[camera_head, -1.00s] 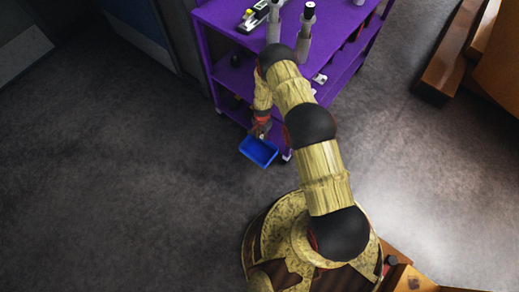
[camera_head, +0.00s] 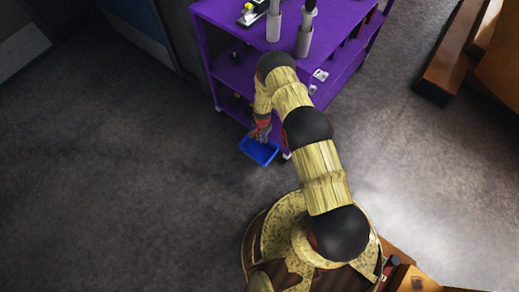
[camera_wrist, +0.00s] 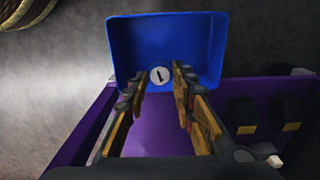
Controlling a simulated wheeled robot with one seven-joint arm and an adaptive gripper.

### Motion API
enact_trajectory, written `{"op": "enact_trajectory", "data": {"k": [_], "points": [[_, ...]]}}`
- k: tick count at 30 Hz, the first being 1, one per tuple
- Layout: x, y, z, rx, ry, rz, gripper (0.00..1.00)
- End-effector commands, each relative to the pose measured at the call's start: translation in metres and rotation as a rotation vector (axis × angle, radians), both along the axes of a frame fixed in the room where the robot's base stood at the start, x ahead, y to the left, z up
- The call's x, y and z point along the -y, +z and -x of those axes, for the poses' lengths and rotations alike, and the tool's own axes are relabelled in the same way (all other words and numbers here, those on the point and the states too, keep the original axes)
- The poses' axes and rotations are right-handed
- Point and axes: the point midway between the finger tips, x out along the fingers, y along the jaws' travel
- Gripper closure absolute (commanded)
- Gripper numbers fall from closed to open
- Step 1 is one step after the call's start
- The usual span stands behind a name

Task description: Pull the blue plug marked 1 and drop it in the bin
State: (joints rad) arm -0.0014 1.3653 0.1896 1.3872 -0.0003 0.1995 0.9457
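My gripper (camera_head: 263,137) is low beside the purple cart, over the blue bin (camera_head: 270,158). In the wrist view my gripper (camera_wrist: 158,84) has its two fingers spread apart, with no contact on anything visible between them. The blue bin (camera_wrist: 165,30) lies beyond the fingertips, its open top facing the camera. A white disc marked 1 (camera_wrist: 160,76) shows between the fingers against the blue, near the bin's near edge. I cannot tell whether it is on a blue plug inside or on the bin itself. No separate blue plug can be made out.
The purple cart (camera_head: 222,45) stands behind the bin, with grey cylinders (camera_head: 304,38) on top. Dark blocks with yellow labels (camera_wrist: 285,113) sit on purple in the wrist view. Brown wooden pieces (camera_head: 450,50) are at the upper right. The grey floor at left (camera_head: 120,170) is clear.

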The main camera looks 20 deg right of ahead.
Motion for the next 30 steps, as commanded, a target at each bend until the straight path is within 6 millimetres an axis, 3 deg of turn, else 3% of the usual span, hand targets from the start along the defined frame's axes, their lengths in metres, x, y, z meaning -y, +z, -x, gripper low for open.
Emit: {"op": "enact_trajectory", "data": {"k": [8,20,30], "points": [[0.000,0.000,0.000,0.000,0.000,0.000,0.56],[0.000,0.005,0.000,0.000,0.000,0.000,0.56],[0.000,0.056,-0.001,0.003,0.000,0.000,0.56]]}}
